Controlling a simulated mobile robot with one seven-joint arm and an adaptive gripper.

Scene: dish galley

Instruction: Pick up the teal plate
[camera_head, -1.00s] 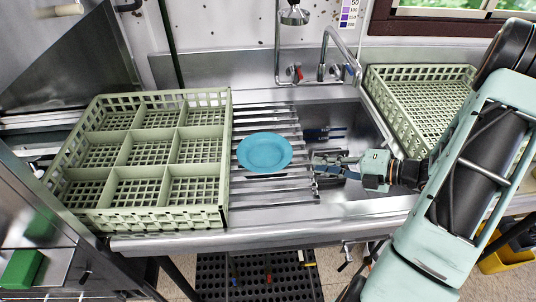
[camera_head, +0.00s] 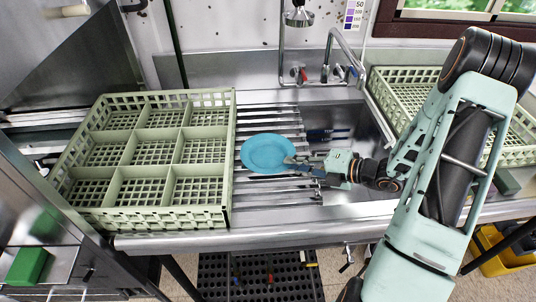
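The teal plate (camera_head: 267,153) lies on the ribbed metal drainboard (camera_head: 262,192) between the left rack and the sink. It looks round and flat. My gripper (camera_head: 292,163) is at the plate's right edge, coming from the right, with its fingertips at or over the rim. I cannot tell whether the fingers touch the plate or how far apart they are.
A green compartment rack (camera_head: 228,160) stands close to the plate's left. A second green rack (camera_head: 400,95) stands right of the sink (camera_head: 345,125). The faucet (camera_head: 330,60) rises behind. A green block (camera_head: 28,266) lies at lower left.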

